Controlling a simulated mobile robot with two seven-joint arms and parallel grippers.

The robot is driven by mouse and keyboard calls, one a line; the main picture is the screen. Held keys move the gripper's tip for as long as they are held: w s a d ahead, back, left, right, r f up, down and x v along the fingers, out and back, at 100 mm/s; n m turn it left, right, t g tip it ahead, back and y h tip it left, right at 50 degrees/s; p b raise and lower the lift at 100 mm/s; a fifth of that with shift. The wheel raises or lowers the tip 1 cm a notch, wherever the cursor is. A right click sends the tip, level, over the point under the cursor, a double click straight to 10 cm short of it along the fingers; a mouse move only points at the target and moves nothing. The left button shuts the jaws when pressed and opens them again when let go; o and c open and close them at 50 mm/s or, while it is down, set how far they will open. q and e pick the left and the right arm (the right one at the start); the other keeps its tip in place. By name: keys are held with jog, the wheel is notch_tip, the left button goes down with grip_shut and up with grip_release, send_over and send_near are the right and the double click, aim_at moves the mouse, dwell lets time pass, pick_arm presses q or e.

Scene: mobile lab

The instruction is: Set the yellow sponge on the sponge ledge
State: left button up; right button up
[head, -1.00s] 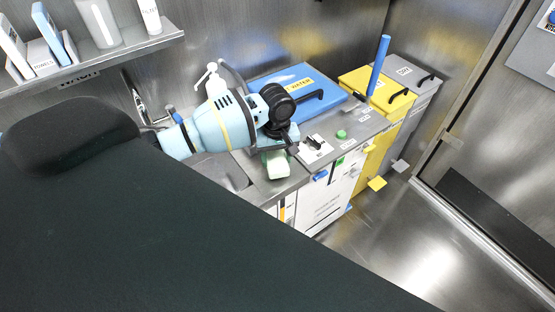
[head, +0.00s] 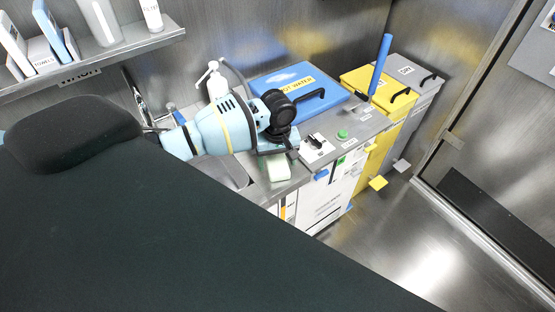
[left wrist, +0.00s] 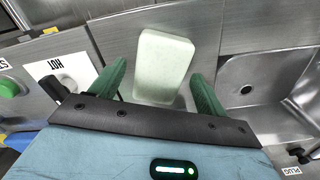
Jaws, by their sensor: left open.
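A pale, greenish-white block (left wrist: 163,65), the only sponge-like thing I see, lies on the steel counter between the sink and the HOT switch plate. It looks paler than yellow. In the head view the block (head: 279,168) is near the counter's front edge, partly covered by my left gripper (head: 278,148). In the left wrist view my left gripper (left wrist: 160,88) is open, with one green finger on each side of the block and gaps between. I cannot make out a marked sponge ledge. My right gripper is not in view.
The sink basin (left wrist: 270,85) is right of the block in the left wrist view. A HOT switch plate (head: 317,147), a green button (head: 342,134) and a blue lid (head: 300,88) are farther along the counter. A soap pump bottle (head: 215,82) stands behind my arm.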

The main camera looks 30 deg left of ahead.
aim_at(278, 164)
pick_arm(q)
notch_tip(278, 164, up, 12)
jog(key=shift+r+p, duration=0.15)
jog(key=shift+p, duration=0.3)
jog(key=s+d+f+m+t+h, duration=0.2)
jog(key=s+d+f+m+t, duration=0.15)
jog(key=d+f, duration=0.4)
jog(key=s+d+f+m+t+h, duration=0.25)
jog(key=s+d+f, duration=0.25)
jog(key=d+f, duration=0.25)
jog(key=s+a+f+m+t+y, duration=0.1)
jog(key=s+a+f+m, duration=0.1)
jog(key=s, duration=0.7)
jog(key=s+a+f+m+t+y, duration=0.1)
jog(key=s+a+f+m+t, duration=0.1)
jog(key=s+f, duration=0.4)
jog(key=s+a+m, duration=0.1)
jog(key=s+a, duration=0.1)
jog(key=s, duration=0.1)
jog(key=shift+s+f+t+y, duration=0.3)
jog(key=shift+s+f+y, duration=0.05)
